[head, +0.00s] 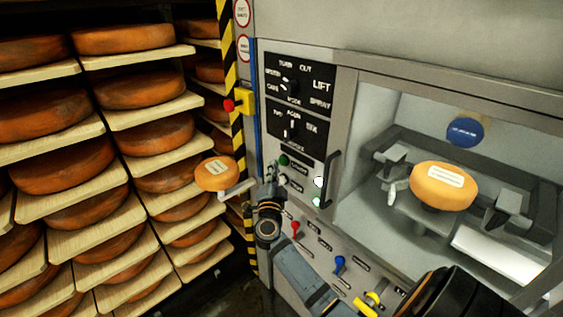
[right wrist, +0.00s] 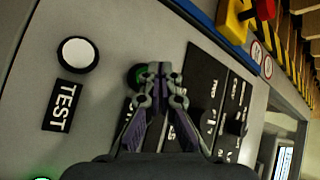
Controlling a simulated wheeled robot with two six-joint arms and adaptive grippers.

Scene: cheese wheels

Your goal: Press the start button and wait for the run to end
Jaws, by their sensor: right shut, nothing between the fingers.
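The green button (head: 284,160) is on the grey control panel, beside a small black label whose text I cannot read. It also shows in the right wrist view (right wrist: 136,76), partly hidden behind my fingers. My right gripper (head: 272,174) is shut and empty, just below the green button in the head view. In the right wrist view its closed fingertips (right wrist: 160,70) overlap the button's edge; I cannot tell whether they touch it. A cheese wheel (head: 443,186) with a pale label sits in the machine chamber behind the window. My left gripper is not in view.
A white TEST button (right wrist: 78,52) lies near the green one. A red emergency stop (head: 229,105) on a yellow box, mode dials (head: 291,127), a door handle (head: 328,180) and coloured levers (head: 340,263) surround it. Shelves of cheese wheels (head: 65,163) stand left.

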